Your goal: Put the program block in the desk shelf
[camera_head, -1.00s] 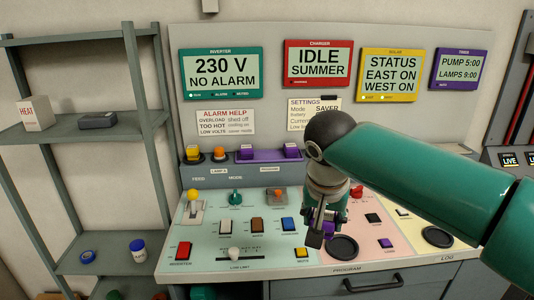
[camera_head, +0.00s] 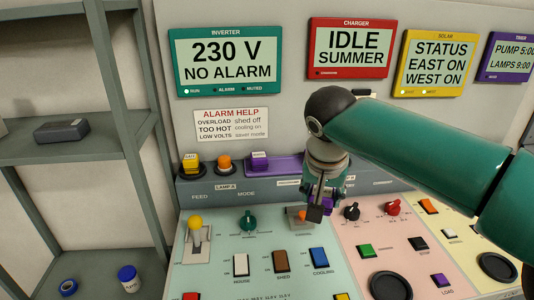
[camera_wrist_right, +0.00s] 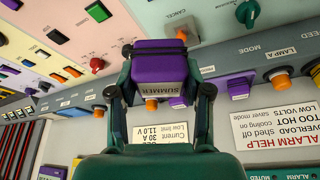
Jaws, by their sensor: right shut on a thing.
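My right gripper (camera_head: 318,198) is shut on the program block, a purple block (camera_wrist_right: 160,65) with a dark band marked SUMMER. In the right wrist view it sits between both fingers. In the head view it shows only as a bit of purple at the fingers, above the desk panel near the orange knob. The desk shelf (camera_head: 220,186) is the grey ledge along the back of the desk, with a purple tray (camera_head: 285,165). My left gripper is out of view.
Switches and knobs, including a black knob (camera_head: 351,212), crowd the panel. A grey rack (camera_head: 112,140) stands at left, and display screens hang behind.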

